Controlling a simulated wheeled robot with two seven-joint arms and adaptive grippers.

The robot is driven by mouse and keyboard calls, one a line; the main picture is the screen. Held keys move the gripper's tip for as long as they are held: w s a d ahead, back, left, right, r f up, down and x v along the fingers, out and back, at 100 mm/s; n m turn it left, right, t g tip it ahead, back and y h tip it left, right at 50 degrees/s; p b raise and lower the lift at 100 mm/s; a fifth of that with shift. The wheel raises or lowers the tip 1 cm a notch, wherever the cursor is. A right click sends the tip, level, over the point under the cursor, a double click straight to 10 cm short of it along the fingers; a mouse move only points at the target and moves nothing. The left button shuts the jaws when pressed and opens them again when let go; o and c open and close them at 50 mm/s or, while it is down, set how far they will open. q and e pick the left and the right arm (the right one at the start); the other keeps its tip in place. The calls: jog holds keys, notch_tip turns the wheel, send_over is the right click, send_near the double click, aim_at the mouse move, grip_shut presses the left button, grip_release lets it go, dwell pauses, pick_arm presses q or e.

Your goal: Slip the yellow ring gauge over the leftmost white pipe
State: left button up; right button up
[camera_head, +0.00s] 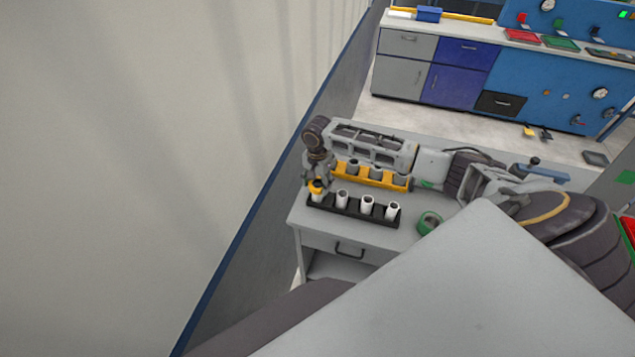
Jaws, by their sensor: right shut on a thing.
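A black rack (355,209) on the grey workbench holds a row of upright white pipes. The leftmost white pipe (316,198) is at the rack's left end, its top hidden by the yellow ring gauge (317,187). My right gripper (317,182) is above this pipe, pointing down, and is shut on the yellow ring gauge. The ring appears to be at the pipe's top; I cannot tell whether it is around it or just above. My left gripper is not in view.
A yellow rack (371,180) with grey pipes stands behind the black rack. A green tape roll (429,222) lies to the right. A wall panel (277,170) runs close along the bench's left side. Other cabinets (435,70) stand farther back.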

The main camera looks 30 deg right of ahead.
jog(key=o, duration=1.1)
jog(key=shift+o, duration=0.2)
jog(key=shift+r, duration=0.1)
notch_tip(320, 180, up, 12)
jog(key=shift+s+a+f, duration=0.1)
jog(key=shift+f, duration=0.15)
dwell(1.1)
